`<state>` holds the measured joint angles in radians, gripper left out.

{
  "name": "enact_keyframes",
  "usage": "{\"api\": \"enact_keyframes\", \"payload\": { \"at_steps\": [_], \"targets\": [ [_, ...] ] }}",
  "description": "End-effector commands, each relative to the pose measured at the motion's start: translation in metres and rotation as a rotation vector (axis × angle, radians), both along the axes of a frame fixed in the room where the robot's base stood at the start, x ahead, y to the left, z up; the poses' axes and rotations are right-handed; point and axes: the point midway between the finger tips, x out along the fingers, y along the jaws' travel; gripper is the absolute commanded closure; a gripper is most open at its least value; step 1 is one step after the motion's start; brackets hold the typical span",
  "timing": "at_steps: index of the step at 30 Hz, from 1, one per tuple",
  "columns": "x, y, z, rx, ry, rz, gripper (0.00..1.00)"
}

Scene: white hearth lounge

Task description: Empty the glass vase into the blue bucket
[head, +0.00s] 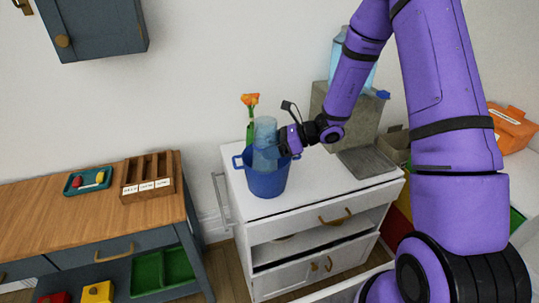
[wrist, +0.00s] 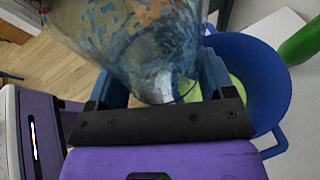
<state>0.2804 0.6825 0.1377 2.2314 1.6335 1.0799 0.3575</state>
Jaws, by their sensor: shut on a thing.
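The clear bluish glass vase (head: 265,130) is at the mouth of the blue bucket (head: 265,183) in the head view, its lower part overlapping the bucket's rim. My gripper (head: 288,141) comes from the right and is shut on the vase. In the wrist view the vase (wrist: 140,40) fills the space between the fingers (wrist: 163,82), with blurred patterns seen through its glass. The bucket (wrist: 268,85) is behind and to the right there, with something pale green showing inside it. I cannot tell the vase's exact tilt or what is in it.
The bucket stands on a white cabinet (head: 330,188). An orange flower (head: 250,100) with a green stem or holder is close behind it. A wooden table (head: 80,220) with a sorter (head: 148,180) is at left.

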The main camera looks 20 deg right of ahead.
Motion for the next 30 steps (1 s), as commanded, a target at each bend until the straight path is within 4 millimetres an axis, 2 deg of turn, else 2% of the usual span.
{"api": "enact_keyframes", "payload": {
  "at_steps": [6,17,30],
  "targets": [
    [0.006,-0.003,0.005,-0.052,-0.092,0.000,0.66],
    [0.006,-0.003,0.006,-0.054,-0.096,0.001,0.66],
    [0.006,-0.003,0.039,-0.053,-0.097,0.001,0.66]
  ]
}}
